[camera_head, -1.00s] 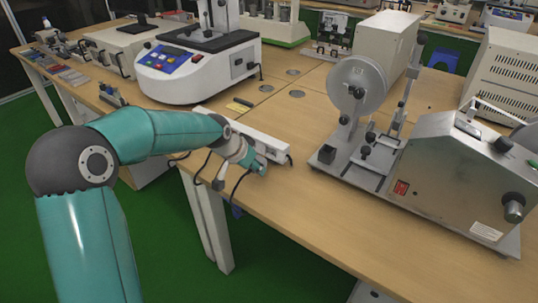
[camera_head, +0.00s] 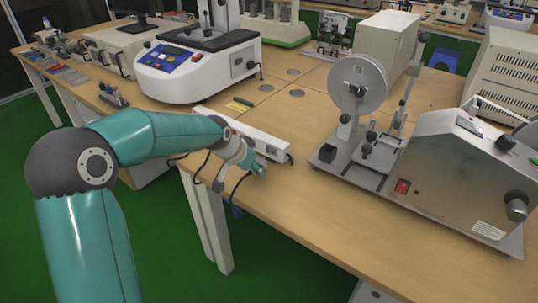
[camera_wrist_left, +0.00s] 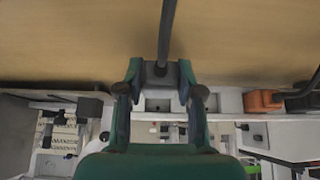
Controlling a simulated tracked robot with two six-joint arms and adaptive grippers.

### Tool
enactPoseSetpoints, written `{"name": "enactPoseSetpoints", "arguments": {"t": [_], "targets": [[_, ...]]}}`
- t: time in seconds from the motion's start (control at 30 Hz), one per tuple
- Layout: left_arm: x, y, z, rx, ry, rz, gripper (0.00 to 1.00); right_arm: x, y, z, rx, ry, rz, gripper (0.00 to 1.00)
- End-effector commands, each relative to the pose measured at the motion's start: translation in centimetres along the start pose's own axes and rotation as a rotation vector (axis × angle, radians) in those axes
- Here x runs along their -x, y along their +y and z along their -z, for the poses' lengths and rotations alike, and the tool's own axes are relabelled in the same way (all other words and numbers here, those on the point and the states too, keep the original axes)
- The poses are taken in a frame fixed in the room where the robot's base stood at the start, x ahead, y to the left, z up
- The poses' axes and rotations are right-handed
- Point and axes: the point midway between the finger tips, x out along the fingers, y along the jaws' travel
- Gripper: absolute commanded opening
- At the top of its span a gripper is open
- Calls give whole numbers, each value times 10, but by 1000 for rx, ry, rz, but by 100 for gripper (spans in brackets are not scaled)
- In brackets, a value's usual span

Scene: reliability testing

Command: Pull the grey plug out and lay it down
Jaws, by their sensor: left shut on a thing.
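The grey plug (camera_wrist_left: 160,76) is between the two fingers of my left gripper (camera_wrist_left: 162,92) in the left wrist view, with its dark cable running up over the wood table. My left gripper is shut on it. The pale power strip (camera_wrist_left: 229,104) lies just below the plug in that view, with dark socket openings showing; I cannot tell whether the pins touch it. In the head view my left gripper (camera_head: 256,168) is at the near side of the strip (camera_head: 233,127), by the table's front edge, and hides the plug. My right gripper is not in view.
Cables hang over the table edge. A metal machine with a disc (camera_head: 357,88) stands to the right. The table front (camera_head: 300,205) is bare.

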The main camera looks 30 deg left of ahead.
Motion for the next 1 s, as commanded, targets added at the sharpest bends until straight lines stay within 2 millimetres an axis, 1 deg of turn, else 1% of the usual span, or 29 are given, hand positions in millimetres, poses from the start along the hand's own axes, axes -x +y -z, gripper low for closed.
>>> {"name": "enactPoseSetpoints", "arguments": {"t": [0.57, 0.6, 0.67, 0.7, 0.77, 1.0], "targets": [[-13, 0, -9, 0, 0, 0, 0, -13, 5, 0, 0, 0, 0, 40], [-13, 0, -8, 0, 0, 0, 38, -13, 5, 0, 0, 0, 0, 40], [-12, 0, -8, 0, 0, 0, 48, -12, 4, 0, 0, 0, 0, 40], [-12, 0, -8, 0, 0, 0, 55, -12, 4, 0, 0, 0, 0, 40], [-12, 0, -8, 0, 0, 0, 65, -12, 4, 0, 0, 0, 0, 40], [-13, 0, -8, 0, -1, 0, 66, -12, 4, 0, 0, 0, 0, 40]]}}
